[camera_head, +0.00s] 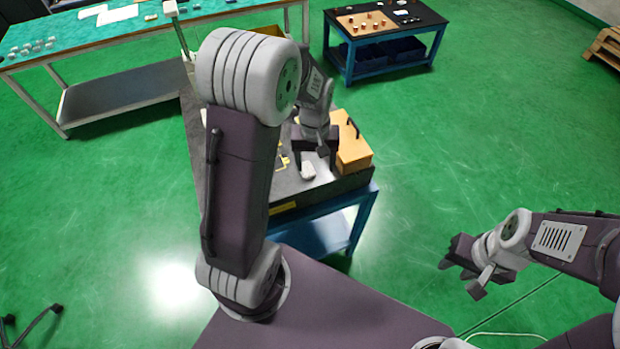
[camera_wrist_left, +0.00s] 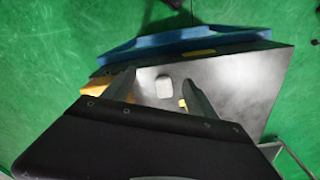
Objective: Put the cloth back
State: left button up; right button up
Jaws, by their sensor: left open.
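A small whitish folded piece, which looks like the cloth (camera_head: 308,171), lies on the dark top of the blue-framed bench (camera_head: 345,186), close to its front edge. My left gripper (camera_head: 314,158) is open above the bench, pointing down, just behind the cloth. In the left wrist view the cloth (camera_wrist_left: 163,86) shows between the two spread fingers (camera_wrist_left: 158,80), on the bench top beyond them. Nothing is between the fingers that I can see as held. My right gripper (camera_head: 464,275) hangs over the floor at the right, away from the bench, its fingers apart and empty.
An orange-yellow box (camera_head: 352,150) with a dark handle stands right of my left gripper. A yellow item (camera_head: 284,160) lies left of the cloth. My left arm hides much of the bench's left side. A green-topped table (camera_head: 100,35) and a dark-topped table (camera_head: 385,25) stand behind.

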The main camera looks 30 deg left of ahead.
pick_arm(q)
jog(key=s+d+m, duration=0.5)
jog(key=s, duration=0.6)
notch_tip(320, 180, down, 7)
jog(key=b, duration=0.7)
jog(key=shift+s+a+t, duration=0.15)
jog(key=shift+a+t, duration=0.05)
jog(key=shift+t, duration=0.1)
pick_arm(e)
notch_tip(320, 180, down, 7)
